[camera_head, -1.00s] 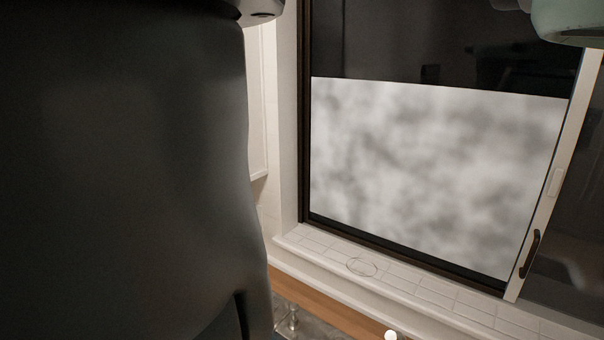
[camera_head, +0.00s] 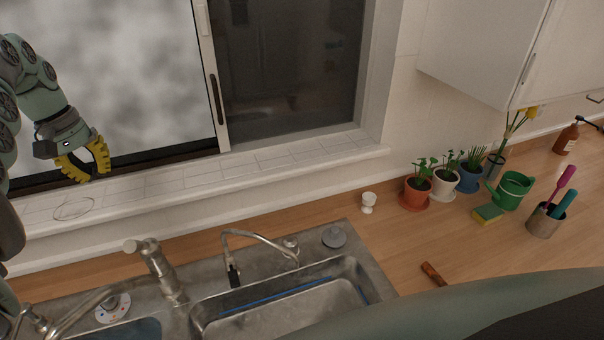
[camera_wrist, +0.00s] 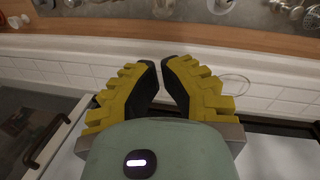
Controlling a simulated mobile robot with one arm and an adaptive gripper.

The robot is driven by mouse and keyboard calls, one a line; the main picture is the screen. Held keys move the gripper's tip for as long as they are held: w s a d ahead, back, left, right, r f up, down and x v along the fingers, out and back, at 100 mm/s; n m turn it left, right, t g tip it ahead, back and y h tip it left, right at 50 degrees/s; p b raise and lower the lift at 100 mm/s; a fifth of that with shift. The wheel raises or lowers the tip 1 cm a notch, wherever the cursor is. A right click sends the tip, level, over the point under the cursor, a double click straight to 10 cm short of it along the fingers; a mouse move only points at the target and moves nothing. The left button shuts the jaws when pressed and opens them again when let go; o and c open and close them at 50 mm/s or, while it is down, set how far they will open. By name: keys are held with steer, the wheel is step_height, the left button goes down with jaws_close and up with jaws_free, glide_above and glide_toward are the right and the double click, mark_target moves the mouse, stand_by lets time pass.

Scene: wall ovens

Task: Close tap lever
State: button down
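A metal tap (camera_head: 165,275) stands at the sink's back edge, with a lever-like top part (camera_head: 140,246) and a spout reaching down to the left. A second, thin curved tap (camera_head: 262,238) is to its right, with a dark piece at its left end. I cannot tell whether either is running or which lever position is shut. My gripper (camera_head: 93,178) has yellow ribbed fingers with a gap between them, empty, in front of the window, above and left of the taps. In the wrist view the gripper (camera_wrist: 160,62) shows nothing between its fingers.
The metal sink (camera_head: 375,270) is set in a wooden counter (camera_head: 330,212). A tiled window sill (camera_head: 150,185) runs behind it. An egg cup (camera_head: 368,202), potted plants (camera_head: 416,192), a green watering can (camera_head: 513,190) and a tool holder (camera_head: 545,220) stand to the right.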

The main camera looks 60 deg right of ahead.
mark_target(138, 246)
steer(key=shift+g+y, duration=0.3)
steer(key=s+f+p, duration=0.1)
steer(key=f+p, duration=0.1)
steer(key=f, duration=0.1)
steer(key=s+f+p, duration=0.2)
steer(key=f+p, duration=0.1)
steer(key=f, duration=0.1)
steer(key=s+f+p, duration=0.1)
steer(key=f+p, duration=0.2)
steer(key=shift+s+d+f, duration=0.15)
steer(key=shift+s+f, duration=0.15)
steer(key=shift+s, duration=0.1)
steer(key=shift+s+a+f+p, duration=0.25)
steer(key=shift+s+f+p, duration=0.25)
steer(key=shift+f+p, duration=0.35)
